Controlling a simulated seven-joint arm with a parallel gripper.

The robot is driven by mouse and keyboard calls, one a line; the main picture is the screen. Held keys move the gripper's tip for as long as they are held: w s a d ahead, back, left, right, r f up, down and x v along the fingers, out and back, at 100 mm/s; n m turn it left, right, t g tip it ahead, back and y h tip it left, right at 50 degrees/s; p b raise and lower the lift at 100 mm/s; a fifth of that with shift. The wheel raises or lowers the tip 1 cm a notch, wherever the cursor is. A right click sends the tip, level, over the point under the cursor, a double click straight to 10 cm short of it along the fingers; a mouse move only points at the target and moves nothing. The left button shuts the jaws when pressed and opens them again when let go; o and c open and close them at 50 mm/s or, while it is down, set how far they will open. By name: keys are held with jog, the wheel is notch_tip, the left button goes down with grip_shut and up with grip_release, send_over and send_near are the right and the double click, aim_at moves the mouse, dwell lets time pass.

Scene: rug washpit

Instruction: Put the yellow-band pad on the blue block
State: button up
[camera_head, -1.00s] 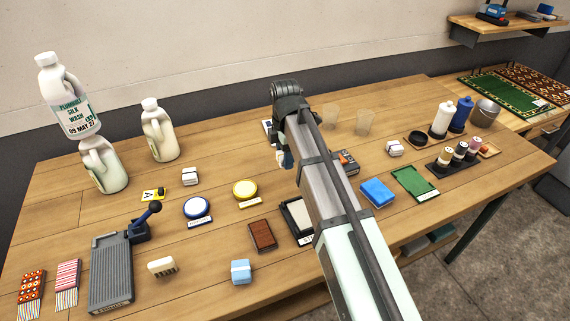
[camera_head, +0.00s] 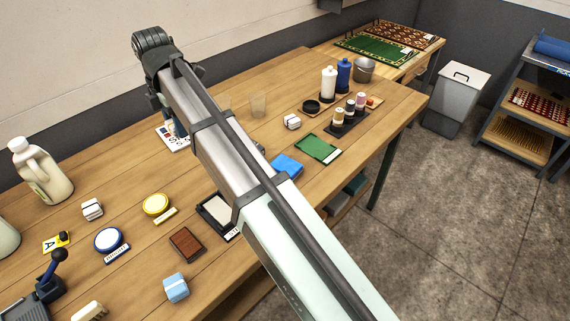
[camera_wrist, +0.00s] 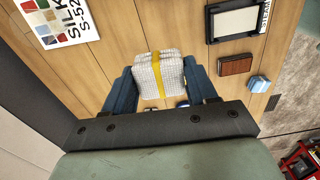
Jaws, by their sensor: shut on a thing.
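My gripper (camera_wrist: 160,76) is shut on a white ribbed pad with a yellow band (camera_wrist: 150,80), seen between its blue fingers in the wrist view. In the head view the fingers (camera_head: 172,127) are mostly hidden behind my arm, above the back of the table near a colour card, and the pad cannot be made out. A bright blue block (camera_head: 287,166) lies flat on the table, right of my arm. A paler blue, banded block (camera_head: 176,288) lies near the front edge and shows in the wrist view (camera_wrist: 258,83). Both are apart from the gripper.
The colour card (camera_head: 175,139), a framed tray (camera_head: 215,209), a brown block (camera_head: 187,243) and a green mat (camera_head: 318,148) lie around. Two banded white pads (camera_head: 92,209) (camera_head: 292,121), bottles (camera_head: 328,84) and clear cups (camera_head: 258,104) also stand on the table.

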jog(key=w+d, duration=0.3)
jog(key=d, duration=1.1)
send_over(286, 164)
notch_tip(286, 164, down, 4)
jog(key=shift+n, duration=0.3)
jog(key=shift+f, duration=5.65)
jog(key=shift+f, duration=0.1)
jog(key=o, duration=1)
notch_tip(286, 164, up, 12)
jog(key=shift+r, duration=0.1)
